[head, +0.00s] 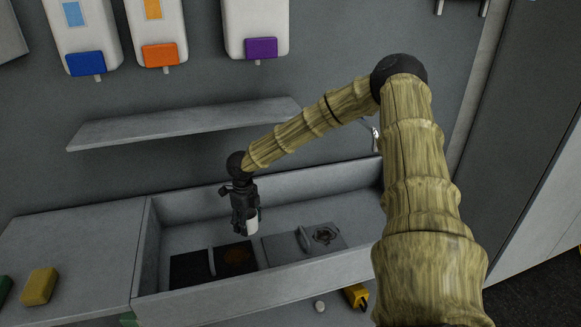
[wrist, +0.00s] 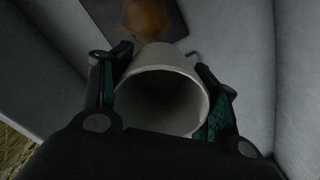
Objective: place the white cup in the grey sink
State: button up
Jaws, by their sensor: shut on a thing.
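The white cup (head: 251,221) is held by my gripper (head: 245,222) in the head view. In the wrist view the white cup (wrist: 160,100) sits between the two fingers of my gripper (wrist: 160,95), with its open mouth facing the camera. The fingers are shut on its sides. The grey sink (head: 215,302) is a long trough under the shelf. My gripper and the cup are over the sink, apart from its floor as far as I can tell.
A yellow sponge (head: 39,286) lies on the left counter. A shelf (head: 180,124) hangs behind. Dispensers (head: 255,28) hang above. A yellow object (head: 355,295) is in front.

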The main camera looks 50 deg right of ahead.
jog(key=f+b, duration=0.4)
jog(key=f, duration=0.1)
jog(key=f+b, duration=0.3)
jog(key=shift+w+f, duration=0.1)
jog(key=shift+w, duration=0.2)
jog(key=p, duration=0.3)
send_over(228, 229)
jog(key=shift+w+f, duration=0.1)
jog(key=shift+f, duration=0.65)
jog(key=shift+f+p, duration=0.6)
jog(key=shift+f, duration=1.15)
jog(key=o, duration=1)
jog(key=shift+o, duration=0.2)
jog(key=shift+r, duration=0.1)
notch_tip(228, 229, up, 7)
jog(key=b, duration=0.2)
jog(key=shift+r, duration=0.2)
